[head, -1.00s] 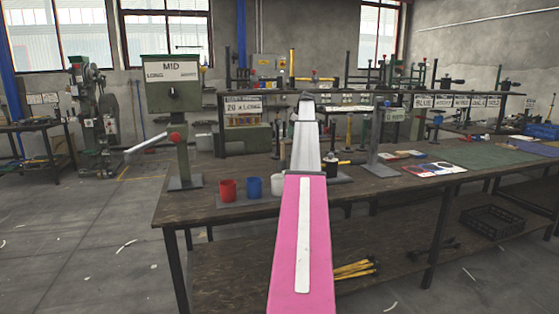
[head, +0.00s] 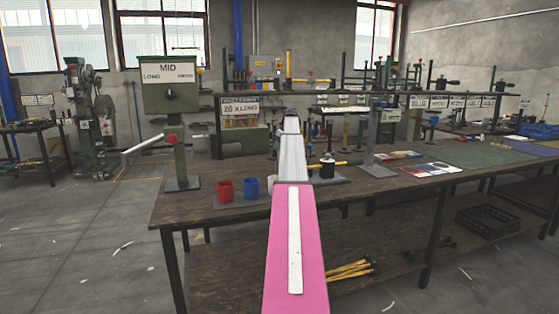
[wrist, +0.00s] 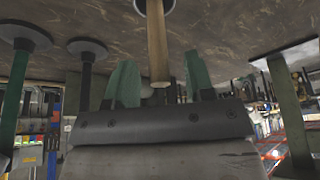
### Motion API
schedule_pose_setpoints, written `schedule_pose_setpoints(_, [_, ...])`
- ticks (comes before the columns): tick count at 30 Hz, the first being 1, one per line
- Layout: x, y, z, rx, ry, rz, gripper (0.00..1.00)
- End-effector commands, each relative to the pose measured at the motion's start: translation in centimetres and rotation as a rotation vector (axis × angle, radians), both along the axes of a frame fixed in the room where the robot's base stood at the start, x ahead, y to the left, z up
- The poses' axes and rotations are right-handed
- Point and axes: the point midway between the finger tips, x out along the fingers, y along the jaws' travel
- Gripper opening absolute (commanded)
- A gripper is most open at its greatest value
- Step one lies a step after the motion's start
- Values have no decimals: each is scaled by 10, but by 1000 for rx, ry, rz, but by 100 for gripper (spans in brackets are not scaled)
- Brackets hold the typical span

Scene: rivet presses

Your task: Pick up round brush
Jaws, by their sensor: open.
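My gripper (wrist: 161,78) is open in the wrist view, with one green finger on each side. An upright wooden rod (wrist: 157,45), which looks like the round brush's handle, shows between the fingers in that picture. The wrist picture is upside down, so the rod's round base (wrist: 147,6) meets the bench top at the upper edge. I cannot tell how deep the rod is between the fingers, and no contact is visible. In the head view my arm hides the gripper, and I cannot make out the brush there.
In the head view, a red cup (head: 224,191) and blue cup (head: 251,188) stand on the bench (head: 400,200), left of my arm.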

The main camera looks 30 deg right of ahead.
Motion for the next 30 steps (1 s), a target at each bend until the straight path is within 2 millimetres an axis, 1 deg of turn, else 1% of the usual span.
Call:
schedule_pose_setpoints(1, [2, 2, -8, 0, 1, 0, 49])
schedule_pose_setpoints(4, [5, 3, -16, 0, 0, 0, 49])
schedule_pose_setpoints(11, [6, 4, -17, -1, 0, 0, 49])
schedule_pose_setpoints(12, [6, 4, -17, -1, 0, 0, 36])
schedule_pose_setpoints(14, [6, 4, -17, -1, 0, 0, 16])
schedule_pose_setpoints(15, [6, 4, -17, -1, 0, 0, 3])
schedule_pose_setpoints(16, [6, 4, -17, -1, 0, 0, 0])
schedule_pose_setpoints(25, [6, 4, -16, 0, -1, 0, 0])
schedule_pose_setpoints(30, [6, 4, -8, 0, -1, 0, 0])
